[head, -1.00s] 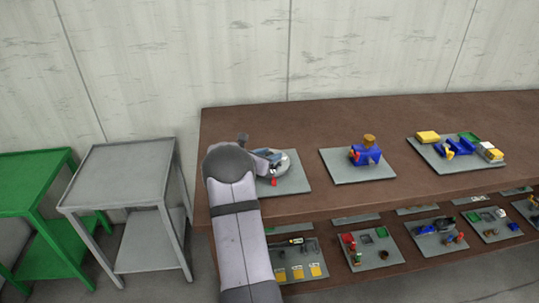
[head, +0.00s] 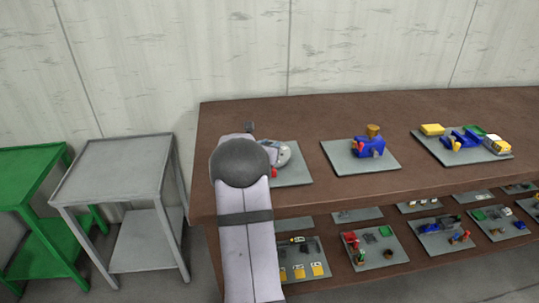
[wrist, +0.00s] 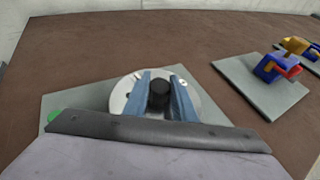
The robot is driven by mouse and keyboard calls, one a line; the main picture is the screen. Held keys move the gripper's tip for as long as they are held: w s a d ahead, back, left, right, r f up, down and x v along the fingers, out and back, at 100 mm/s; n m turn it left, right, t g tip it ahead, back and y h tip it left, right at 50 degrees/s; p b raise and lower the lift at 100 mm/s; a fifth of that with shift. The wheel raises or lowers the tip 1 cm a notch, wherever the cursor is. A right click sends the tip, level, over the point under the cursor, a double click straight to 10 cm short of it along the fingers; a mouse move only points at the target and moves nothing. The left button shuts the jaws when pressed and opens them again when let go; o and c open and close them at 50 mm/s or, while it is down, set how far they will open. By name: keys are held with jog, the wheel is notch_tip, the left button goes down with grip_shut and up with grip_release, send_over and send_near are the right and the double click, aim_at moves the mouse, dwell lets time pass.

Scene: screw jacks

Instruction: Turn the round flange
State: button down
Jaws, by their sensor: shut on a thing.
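The round flange (wrist: 120,96) is a pale grey disc with small dark holes, lying on a grey plate in the wrist view. A dark round post (wrist: 160,92) stands at its middle. My gripper (wrist: 161,88) reaches over the disc, its two blue-grey fingers shut on the post from both sides. In the head view part of the flange (head: 284,155) shows to the right of my arm, with a red piece (head: 274,173) beside it.
The grey plate (head: 298,178) lies on a brown bench (head: 320,117). To its right a second plate (head: 340,160) holds a blue part, and a third (head: 430,150) holds several yellow, blue and green parts. A shelf below carries more plates.

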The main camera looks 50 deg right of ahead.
jog(key=shift+f+n+t+y+b, duration=0.15)
jog(key=shift+n+t+y+b, duration=0.7)
jog(key=shift+b, duration=3.05)
jog(key=shift+f+n+t+y+b, duration=0.2)
jog(key=shift+n+t+b, duration=1.25)
jog(key=shift+b, duration=2.4)
jog(key=n+t+y+b, duration=0.1)
jog(key=b, duration=0.1)
jog(key=n+t+y+b, duration=0.1)
jog(key=b, duration=0.2)
jog(key=shift+d+r, duration=0.1)
jog(key=shift+r, duration=0.1)
jog(key=shift+r+n+t+y+b, duration=0.15)
jog(key=shift+n+t+y+b, duration=0.15)
jog(key=shift+n+t+y, duration=0.45)
jog(key=n+y+p, duration=0.1)
jog(key=n+t+y+p, duration=0.1)
jog(key=shift+r+n+y+p, duration=0.3)
jog(key=shift+r+n, duration=0.05)
jog(key=n+t+y+p, duration=0.1)
jog(key=n+y+p, duration=0.2)
jog(key=p, duration=0.4)
jog(key=shift+r+y, duration=0.1)
jog(key=shift+y, duration=0.2)
jog(key=shift+p, duration=0.35)
jog(key=shift+f+n+y+p, duration=0.3)
jog(key=shift+n+y+p, duration=0.2)
jog(key=shift+n+p, duration=0.15)
